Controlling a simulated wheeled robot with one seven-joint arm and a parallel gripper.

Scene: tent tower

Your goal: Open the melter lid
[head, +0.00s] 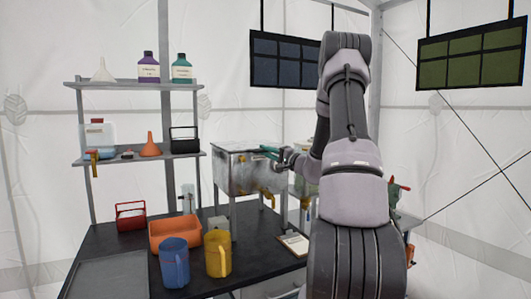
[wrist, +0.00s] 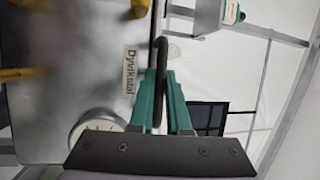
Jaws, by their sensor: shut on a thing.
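The melter (head: 243,175) is a grey metal box on legs, standing on the dark table. Its lid (head: 238,148) is at the top and appears to lie closed. My gripper (head: 272,151) is at the top right of the melter. In the wrist view, its green fingers (wrist: 164,90) are shut on a dark bar-like handle (wrist: 160,72). Beside it are a metal face with a label (wrist: 130,72) and a round gauge (wrist: 95,127). The hinge side cannot be made out.
A blue jug (head: 174,263), a yellow jug (head: 217,255) and an orange bin (head: 172,232) stand at the front. A red caddy (head: 130,216) is at the left. A shelf rack (head: 135,156) holds bottles and funnels behind. A clipboard (head: 294,243) lies near the right edge.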

